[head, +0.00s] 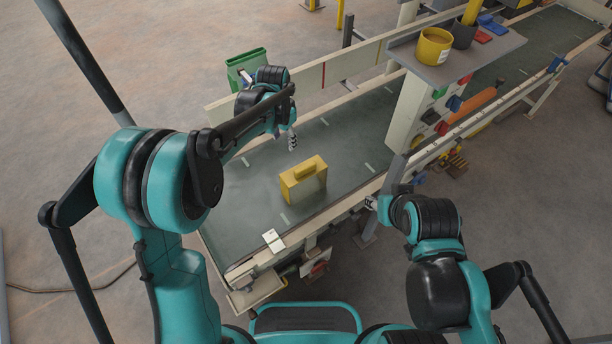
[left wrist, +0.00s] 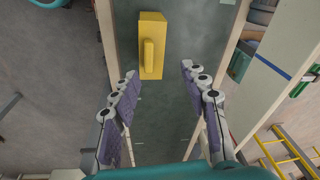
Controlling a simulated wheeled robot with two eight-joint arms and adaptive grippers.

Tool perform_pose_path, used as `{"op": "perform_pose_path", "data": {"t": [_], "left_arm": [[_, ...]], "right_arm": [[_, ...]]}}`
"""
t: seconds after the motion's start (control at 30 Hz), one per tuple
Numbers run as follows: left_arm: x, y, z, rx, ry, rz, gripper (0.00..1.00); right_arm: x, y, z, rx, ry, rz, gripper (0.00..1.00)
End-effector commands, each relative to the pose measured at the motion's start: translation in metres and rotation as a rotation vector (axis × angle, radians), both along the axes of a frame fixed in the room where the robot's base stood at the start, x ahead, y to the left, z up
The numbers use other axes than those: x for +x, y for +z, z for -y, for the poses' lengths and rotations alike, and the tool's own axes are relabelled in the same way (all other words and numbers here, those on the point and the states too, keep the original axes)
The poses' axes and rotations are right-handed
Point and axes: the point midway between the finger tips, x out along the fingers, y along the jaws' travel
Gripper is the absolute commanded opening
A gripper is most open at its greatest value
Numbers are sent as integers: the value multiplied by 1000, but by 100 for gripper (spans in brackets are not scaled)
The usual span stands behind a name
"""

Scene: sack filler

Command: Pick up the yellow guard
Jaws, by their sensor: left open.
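The yellow guard (head: 304,181), a block with a raised handle on its face, stands on the dark green conveyor belt (head: 345,150). My left gripper (head: 290,138) is above the belt, behind the guard in the head view and apart from it. In the left wrist view its two padded fingers (left wrist: 160,76) are spread wide with nothing between them. The guard (left wrist: 152,50) lies beyond the fingertips there, its handle facing the camera. My right gripper (head: 371,203) is beside the conveyor's right edge, mostly hidden by its own wrist; its opening cannot be made out.
A white card (head: 273,240) lies at the belt's near end. A cream post (head: 409,110) with coloured knobs carries a grey shelf with a yellow pot (head: 433,46) at the right. A green bin (head: 246,68) stands behind the far rail. The belt around the guard is clear.

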Motion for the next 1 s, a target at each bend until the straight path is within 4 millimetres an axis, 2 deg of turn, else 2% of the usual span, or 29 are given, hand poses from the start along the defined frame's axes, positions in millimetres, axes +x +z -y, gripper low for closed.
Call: {"op": "perform_pose_path", "data": {"t": [0.03, 0.1, 0.3, 0.6, 0.77, 1.0], "left_arm": [[15, -18, 12, 11, -44, -25, 45], [28, -44, 25, 24, -104, -61, 45], [46, -107, 52, 50, -231, -136, 45], [49, -151, 62, 59, -282, -168, 45], [47, -166, 62, 59, -281, -167, 45], [42, -200, 65, 59, -281, -167, 45]], "right_arm": [[0, 5, 0, 0, 0, 0, 40], [0, 9, 0, 0, 0, 0, 40], [0, 15, 0, 0, 0, 0, 40], [0, 10, 0, 0, 0, 0, 40], [0, 4, 0, 0, 0, 0, 40], [0, -15, 0, 0, 0, 0, 40]]}}
